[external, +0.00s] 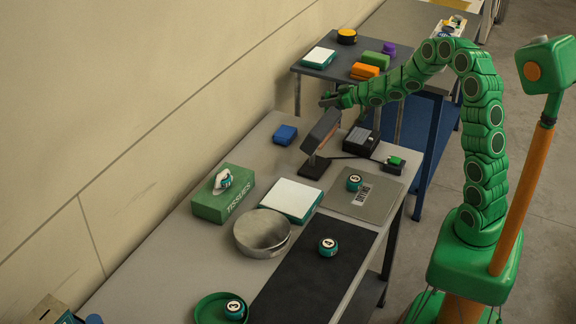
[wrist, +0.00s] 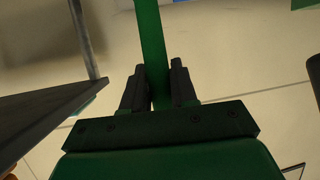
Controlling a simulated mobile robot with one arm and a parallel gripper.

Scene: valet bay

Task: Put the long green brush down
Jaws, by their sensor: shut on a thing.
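My gripper (external: 330,100) is at the end of the outstretched arm, near the front edge of the dark small table in the external view. In the wrist view my gripper (wrist: 158,80) has its two dark fingers closed on either side of a long green bar, the long green brush (wrist: 150,35). The brush runs up out of the top of that view, so its far end is hidden. In the external view the brush is too small to make out against the green arm.
The dark small table (external: 320,72) holds a white-topped block, orange and green blocks and a yellow-topped tin. The long grey table (external: 165,238) holds a tissue box (external: 215,208), a round tin (external: 262,235), a lamp-like stand (external: 318,140) and several numbered balls.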

